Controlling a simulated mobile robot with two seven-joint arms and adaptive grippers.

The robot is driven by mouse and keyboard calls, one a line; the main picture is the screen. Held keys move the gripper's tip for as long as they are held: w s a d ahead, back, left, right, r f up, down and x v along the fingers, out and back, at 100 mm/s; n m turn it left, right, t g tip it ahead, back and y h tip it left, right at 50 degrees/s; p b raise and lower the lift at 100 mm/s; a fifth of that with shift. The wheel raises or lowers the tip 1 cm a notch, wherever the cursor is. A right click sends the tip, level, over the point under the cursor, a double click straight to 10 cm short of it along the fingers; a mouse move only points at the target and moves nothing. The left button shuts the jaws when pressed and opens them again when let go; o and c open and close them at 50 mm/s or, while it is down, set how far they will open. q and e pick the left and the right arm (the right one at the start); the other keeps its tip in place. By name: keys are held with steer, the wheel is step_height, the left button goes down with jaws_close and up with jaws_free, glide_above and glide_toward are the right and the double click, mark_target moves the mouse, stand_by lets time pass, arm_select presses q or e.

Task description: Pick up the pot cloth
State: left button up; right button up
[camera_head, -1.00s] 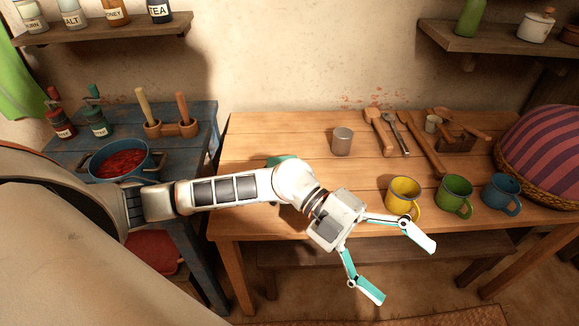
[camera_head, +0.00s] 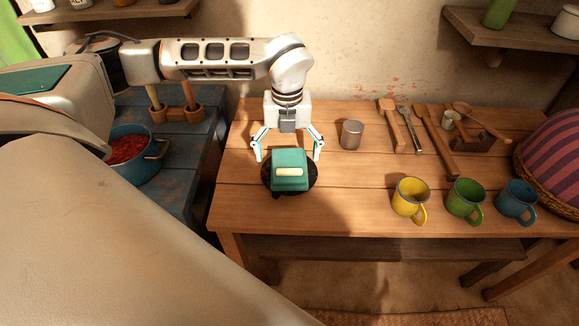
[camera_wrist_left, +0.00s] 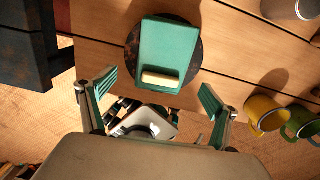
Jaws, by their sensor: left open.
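The pot cloth (camera_head: 289,160) looks like a teal folded pad with a cream strip on it. It lies on a dark round plate (camera_head: 310,184) on the wooden table (camera_head: 350,200), near the table's left side. The cloth also shows in the left wrist view (camera_wrist_left: 168,47), on the dark plate (camera_wrist_left: 132,48). My left gripper (camera_head: 287,155) is open, its fingers pointing down on either side of the cloth's far part. In the left wrist view its two fingers (camera_wrist_left: 155,95) are spread wide with nothing between them. My right gripper is not in view.
A metal cup (camera_head: 351,134) stands just right of my left gripper. Yellow (camera_head: 410,200), green (camera_head: 465,200) and blue (camera_head: 516,202) mugs stand along the front right. Wooden utensils (camera_head: 436,141) lie behind them. A blue pot (camera_head: 135,155) of red food stands on the left bench.

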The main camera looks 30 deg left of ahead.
mark_target(289, 167)
arm_select(q)
steer(key=shift+s+d+f, duration=0.1)
steer(key=shift+d+f, duration=0.1)
steer(key=shift+f, duration=1.2)
steer(key=shift+d+f, duration=0.15)
steer(key=shift+f, duration=1.2)
steer(key=c, duration=1.2)
